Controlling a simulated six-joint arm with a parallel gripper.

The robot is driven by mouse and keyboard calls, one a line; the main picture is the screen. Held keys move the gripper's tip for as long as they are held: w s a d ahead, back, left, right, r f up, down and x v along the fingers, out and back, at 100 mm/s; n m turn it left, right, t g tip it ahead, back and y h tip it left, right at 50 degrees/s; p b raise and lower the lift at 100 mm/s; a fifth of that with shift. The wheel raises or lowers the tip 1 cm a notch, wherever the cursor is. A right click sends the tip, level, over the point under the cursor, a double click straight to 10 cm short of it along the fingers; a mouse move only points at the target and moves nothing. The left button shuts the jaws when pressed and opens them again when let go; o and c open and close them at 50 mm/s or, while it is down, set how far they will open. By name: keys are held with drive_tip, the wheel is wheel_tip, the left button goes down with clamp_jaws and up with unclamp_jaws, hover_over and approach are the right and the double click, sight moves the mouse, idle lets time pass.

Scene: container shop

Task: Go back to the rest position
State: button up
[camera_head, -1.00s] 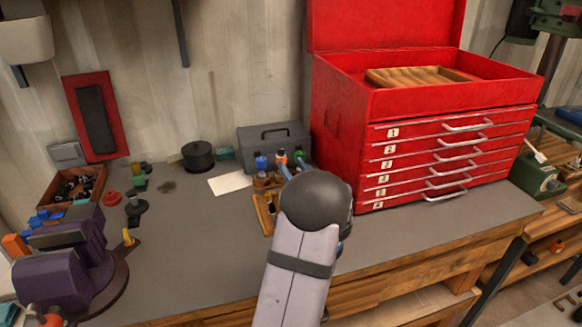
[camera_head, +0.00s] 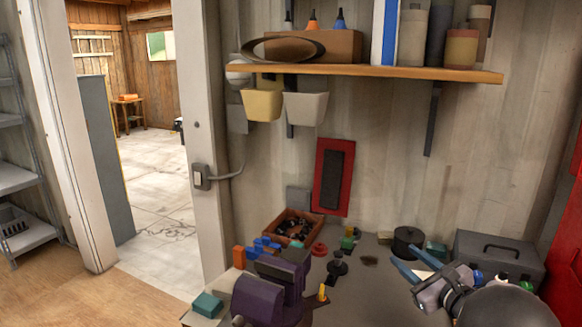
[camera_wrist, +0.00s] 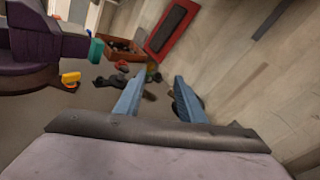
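My gripper (camera_head: 402,254) is at the lower right of the head view, over the grey workbench. Its two blue fingers point left and stand apart with nothing held between them. My dark rounded arm joint hides part of the bench at the lower right.
A purple vise (camera_head: 272,290) stands at the bench's left, near a brown bin (camera_head: 272,240). A black round tin (camera_head: 408,241) and a grey toolbox (camera_head: 500,255) stand behind the gripper. A wooden shelf (camera_head: 380,71) hangs above. A doorway opens at left.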

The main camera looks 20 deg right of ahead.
drive_tip(key=a+r+n+g+y+p, duration=0.25)
drive_tip(key=a+n, duration=0.25)
drive_tip(key=a, duration=0.6)
drive_tip(key=a+r+n+g+y+p, duration=0.1)
drive_tip(key=a+n+g+y, duration=0.4)
drive_tip(key=a, duration=0.6)
drive_tip(key=a+r+n+y+p, duration=0.25)
drive_tip(key=a+n, duration=0.35)
drive_tip(key=a, duration=0.6)
drive_tip(key=s+a+f+n+g+h+b, duration=0.1)
drive_tip(key=s+a+f+n+g+b, duration=0.2)
drive_tip(key=f, duration=0.4)
drive_tip(key=s+a+f+n+g+h+b, duration=0.1)
drive_tip(key=s+a+f+n+g, duration=0.15)
drive_tip(key=s+f, duration=0.4)
drive_tip(key=s+d+f+n+g+h+b, duration=0.3)
drive_tip(key=s+f+n+h, duration=0.3)
drive_tip(key=s+f+n, duration=0.4)
wheel_tip(320, 180, down, 3)
drive_tip(key=shift+s+d+r+n+g+h+b, duration=0.1)
drive_tip(key=shift+s+d+n+g+h+b, duration=0.25)
drive_tip(key=shift+d+n+b, duration=0.3)
